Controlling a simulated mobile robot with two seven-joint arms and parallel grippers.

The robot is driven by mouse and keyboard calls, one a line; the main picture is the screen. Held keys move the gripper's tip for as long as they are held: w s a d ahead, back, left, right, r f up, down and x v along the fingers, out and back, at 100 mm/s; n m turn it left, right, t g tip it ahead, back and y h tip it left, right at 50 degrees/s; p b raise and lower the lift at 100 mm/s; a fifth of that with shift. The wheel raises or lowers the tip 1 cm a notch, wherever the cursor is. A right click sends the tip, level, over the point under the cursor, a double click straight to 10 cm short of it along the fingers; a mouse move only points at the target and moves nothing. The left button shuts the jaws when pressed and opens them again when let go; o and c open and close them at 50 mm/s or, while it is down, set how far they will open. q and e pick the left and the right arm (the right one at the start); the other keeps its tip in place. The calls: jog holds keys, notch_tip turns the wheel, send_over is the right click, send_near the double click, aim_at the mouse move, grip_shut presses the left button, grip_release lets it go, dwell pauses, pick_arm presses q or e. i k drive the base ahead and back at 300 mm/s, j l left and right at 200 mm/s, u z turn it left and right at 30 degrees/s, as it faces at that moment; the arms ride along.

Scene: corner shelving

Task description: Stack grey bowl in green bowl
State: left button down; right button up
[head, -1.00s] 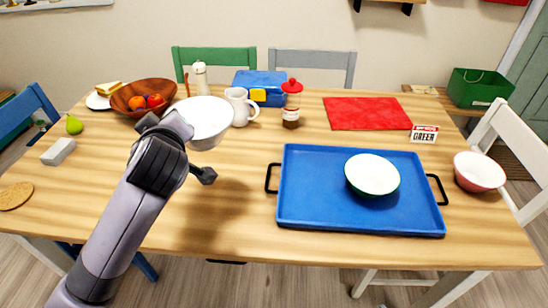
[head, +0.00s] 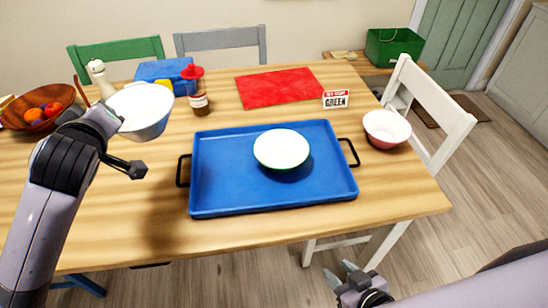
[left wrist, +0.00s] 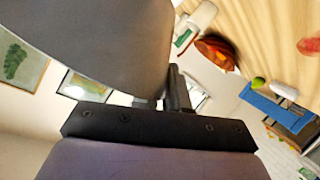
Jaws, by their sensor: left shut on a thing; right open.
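The grey bowl (head: 143,112) looks whitish inside and is held by my left gripper (head: 122,142) above the left part of the table. In the left wrist view the grey bowl (left wrist: 100,40) fills the upper left, close to the finger. The green bowl (head: 281,149), white inside with a thin green rim, sits upright on the blue tray (head: 225,190). My left gripper is to the left of the tray, apart from the green bowl. My right gripper (head: 348,276) is open and empty, low in front of the table.
A pink bowl (head: 386,128) stands right of the tray. A red cloth (head: 279,87), a small sign (head: 336,99) and a red-topped jar (head: 199,103) lie behind it. A wooden fruit bowl (head: 38,113) is at the far left. A white chair (head: 420,110) stands at the right end.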

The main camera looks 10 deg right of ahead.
aim_at(281, 161)
jog(key=l, duration=0.7)
jog(key=i+l, duration=0.15)
jog(key=l, duration=0.5)
